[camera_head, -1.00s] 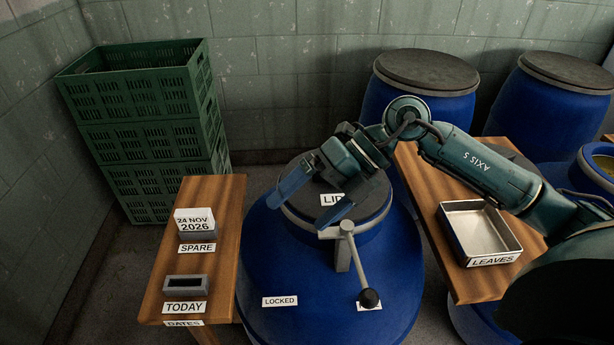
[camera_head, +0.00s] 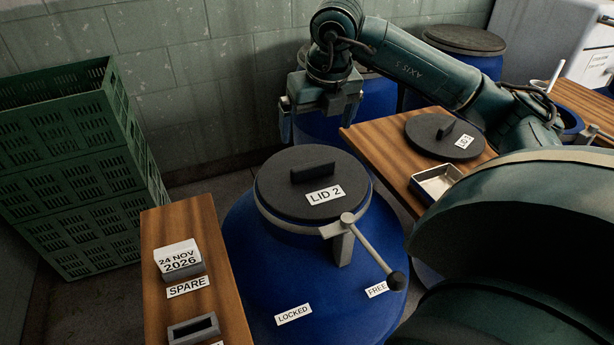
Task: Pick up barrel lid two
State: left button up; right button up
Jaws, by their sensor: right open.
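Barrel lid two (camera_head: 322,212) is a round dark lid with a raised bar handle (camera_head: 312,171) and a "LID 2" label. It sits on the blue barrel (camera_head: 265,275) in the middle. A grey clamp lever (camera_head: 370,245) with a black knob is at the barrel's neck, its knob end by the "FREE" label and away from "LOCKED". My right gripper (camera_head: 320,118) is open and empty, pointing down, above and behind the lid and clear of it. My left gripper is not in view.
A wooden table (camera_head: 385,145) at right holds a second dark lid (camera_head: 430,138) and a metal tray (camera_head: 428,182). A wooden bench (camera_head: 185,222) at left holds a date block (camera_head: 180,258) and an empty holder (camera_head: 194,330). Green crates (camera_head: 75,170) stand at left; blue barrels stand behind.

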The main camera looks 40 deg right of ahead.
send_over(314, 164)
jog(key=f, duration=0.6)
jog(key=shift+s+a, duration=0.25)
jog(key=shift+s, duration=0.05)
notch_tip(314, 164, down, 4)
jog(key=shift+d+f+p, duration=0.15)
jog(key=shift+p, duration=0.3)
jog(key=shift+w+f, duration=0.2)
jog(key=shift+f, duration=0.35)
jog(key=shift+c, duration=0.4)
jog(key=shift+r, duration=0.1)
jog(key=c, duration=0.8)
jog(key=shift+c, duration=0.3)
